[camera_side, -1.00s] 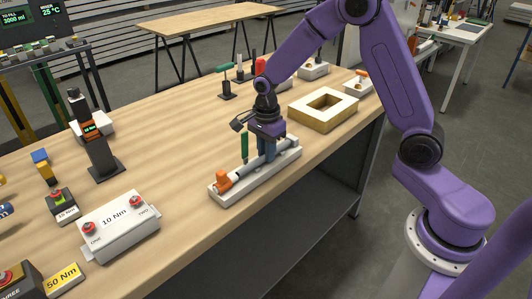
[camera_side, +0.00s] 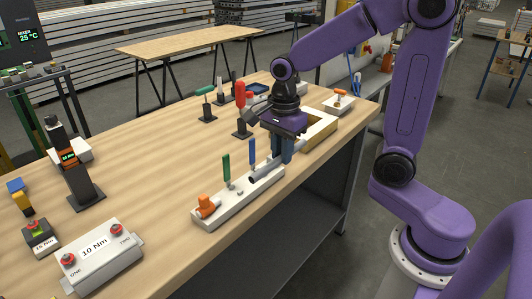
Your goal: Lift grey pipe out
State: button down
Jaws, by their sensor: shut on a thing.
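The grey pipe (camera_side: 264,174) is a short tube in my gripper, over the right part of a long white fixture base (camera_side: 225,205). Its near end points left and stops well short of the orange clamp (camera_side: 207,205) at the base's left end. I cannot tell how far above the base it is. My gripper (camera_side: 283,152) points down with its blue fingers shut around the pipe, partly hiding it. A green-handled lever (camera_side: 226,168) and a blue-handled lever (camera_side: 252,153) stand upright along the fixture.
Red-handled (camera_side: 240,95) and green-handled (camera_side: 205,92) tools stand further back. A white 10 Nm box (camera_side: 100,260) and a dark post (camera_side: 72,165) are at left. The table between is clear.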

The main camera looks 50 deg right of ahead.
jog(key=shift+s+d+r, duration=0.1)
jog(key=shift+s+r, duration=0.8)
jog(key=shift+r, duration=0.3)
jog(key=shift+s+d+r, duration=0.1)
jog(key=shift+s+r, duration=0.8)
jog(key=shift+r, duration=0.25)
